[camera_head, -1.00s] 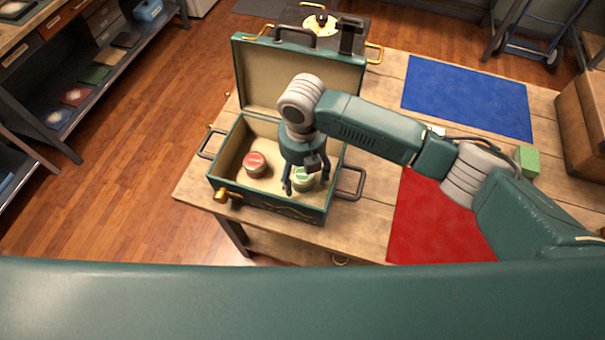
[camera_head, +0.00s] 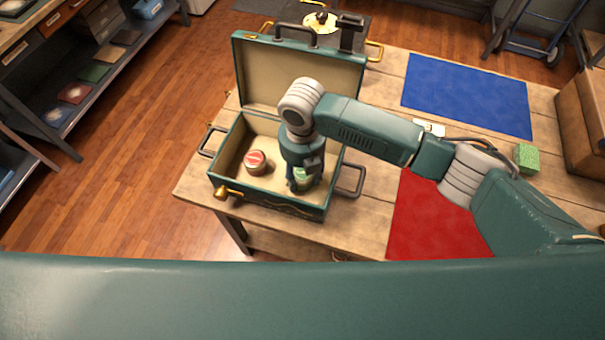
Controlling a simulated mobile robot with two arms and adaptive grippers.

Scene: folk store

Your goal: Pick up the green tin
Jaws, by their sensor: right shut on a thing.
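The green tin (camera_head: 302,174) is inside the open green case (camera_head: 270,204), toward its right side. My right gripper (camera_head: 303,182) reaches down into the case from above and is shut on the green tin, hiding much of it. A red tin (camera_head: 255,162) sits in the case to the left of the gripper, apart from it. My left gripper is not in view.
The case stands on a wooden table (camera_head: 375,205), with its lid (camera_head: 300,80) raised at the back. A red mat (camera_head: 425,225), a blue mat (camera_head: 468,95) and a green block (camera_head: 527,158) lie to the right. A brass-topped device (camera_head: 320,23) stands behind the lid.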

